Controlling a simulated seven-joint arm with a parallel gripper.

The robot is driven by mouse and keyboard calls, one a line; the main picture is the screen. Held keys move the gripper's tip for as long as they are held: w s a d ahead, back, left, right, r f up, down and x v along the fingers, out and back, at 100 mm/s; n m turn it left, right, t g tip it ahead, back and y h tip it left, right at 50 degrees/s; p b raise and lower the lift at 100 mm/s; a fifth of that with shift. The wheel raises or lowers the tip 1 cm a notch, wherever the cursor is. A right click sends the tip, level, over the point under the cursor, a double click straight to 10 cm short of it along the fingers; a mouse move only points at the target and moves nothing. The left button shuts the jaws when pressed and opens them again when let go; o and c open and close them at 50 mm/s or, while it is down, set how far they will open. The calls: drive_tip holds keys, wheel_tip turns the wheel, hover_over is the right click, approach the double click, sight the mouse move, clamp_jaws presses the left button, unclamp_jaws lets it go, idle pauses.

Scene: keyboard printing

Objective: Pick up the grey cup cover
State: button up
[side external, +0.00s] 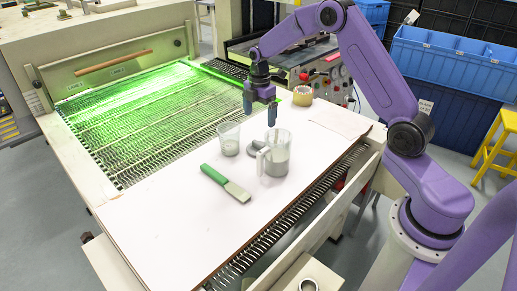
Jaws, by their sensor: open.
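The grey cup cover (257,146) lies flat on the white board, between the clear cup and the measuring jug. The jug partly hides its right side. My gripper (260,119) is open and empty, with its fingers pointing down. In the picture it is above the cover and the jug, and it appears to be in the air over the board.
A clear cup (229,139) stands left of the cover, and a handled jug (277,155) with grey contents stands right of it. A green-handled scraper (226,183) lies in front. A tape roll (303,96) sits behind on the white board (165,215), whose front left is clear.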

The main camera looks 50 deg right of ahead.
hover_over(258, 142)
drive_tip(key=f, duration=0.6)
drive_tip(key=shift+s+d+f, duration=0.15)
drive_tip(key=shift+d+f, duration=0.05)
drive_tip(key=shift+a+f, duration=0.15)
drive_tip(key=shift+f, duration=1.25)
drive_tip(key=shift+a+f, duration=0.1)
drive_tip(key=shift+f, duration=1.3)
drive_tip(key=c, duration=0.7)
drive_tip(key=shift+c, duration=0.2)
drive_tip(key=shift+r, duration=0.1)
wheel_tip(258, 142, up, 17)
drive_tip(key=w+a, duration=0.7)
drive_tip(key=shift+f, duration=0.25)
